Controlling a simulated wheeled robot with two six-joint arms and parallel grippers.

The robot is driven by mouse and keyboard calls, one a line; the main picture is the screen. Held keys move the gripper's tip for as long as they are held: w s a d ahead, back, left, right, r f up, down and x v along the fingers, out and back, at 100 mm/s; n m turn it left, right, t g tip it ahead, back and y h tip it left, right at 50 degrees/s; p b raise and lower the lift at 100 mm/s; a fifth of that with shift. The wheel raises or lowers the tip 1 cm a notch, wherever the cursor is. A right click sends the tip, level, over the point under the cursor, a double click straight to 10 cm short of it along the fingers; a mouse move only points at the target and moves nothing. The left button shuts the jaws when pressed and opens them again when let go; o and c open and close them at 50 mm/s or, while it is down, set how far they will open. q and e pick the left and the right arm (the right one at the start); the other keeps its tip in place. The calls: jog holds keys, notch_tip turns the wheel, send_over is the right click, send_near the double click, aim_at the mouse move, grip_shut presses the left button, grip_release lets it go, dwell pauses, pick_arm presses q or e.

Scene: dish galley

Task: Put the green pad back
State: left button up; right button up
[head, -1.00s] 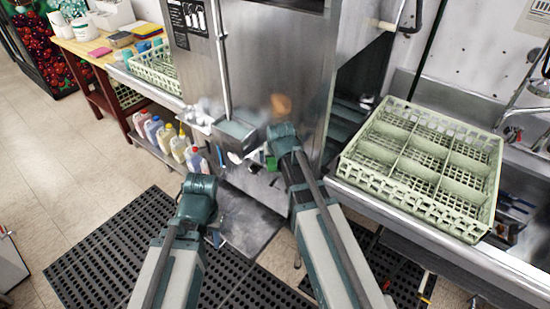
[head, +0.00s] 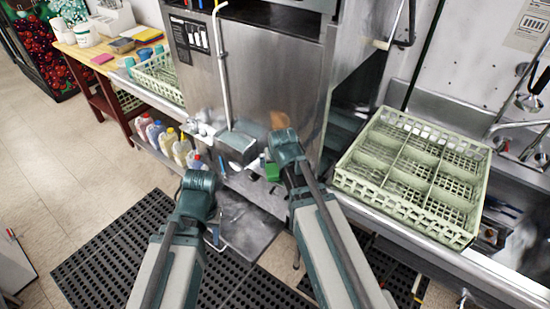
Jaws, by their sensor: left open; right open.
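A small green piece (head: 271,171), which looks like the green pad, shows low at the front of the steel machine, just left of my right arm's end. It is partly hidden, and I cannot tell exactly what it rests on. My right gripper (head: 286,149) is beside and slightly above it in the picture; its fingers are hidden behind the teal wrist. My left gripper (head: 198,183) is further left, before the machine's lower shelf, with its fingers also hidden. I see nothing held in either.
A green divided dish rack (head: 408,178) sits on the steel counter at right. Several jugs (head: 181,150) stand on a low shelf at left. A wooden table (head: 85,48) at back left holds a pink pad (head: 102,59) and tubs. Dark mats (head: 110,250) cover the floor.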

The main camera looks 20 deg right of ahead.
pick_arm(q)
notch_tip(320, 180, up, 3)
jog(key=shift+r+p, duration=0.1)
jog(key=shift+p, duration=0.85)
pick_arm(e)
jog(key=s+a+n+g, duration=0.2)
jog(key=s+a, duration=0.4)
jog(key=s, duration=0.3)
jog(key=s+a+n+g, duration=0.3)
jog(key=s+a, duration=0.4)
jog(key=s, duration=0.3)
jog(key=shift+s+r+g+h, duration=0.15)
jog(key=shift+s+g+h, duration=0.15)
jog(key=shift+g, duration=0.3)
jog(key=shift+w, duration=0.1)
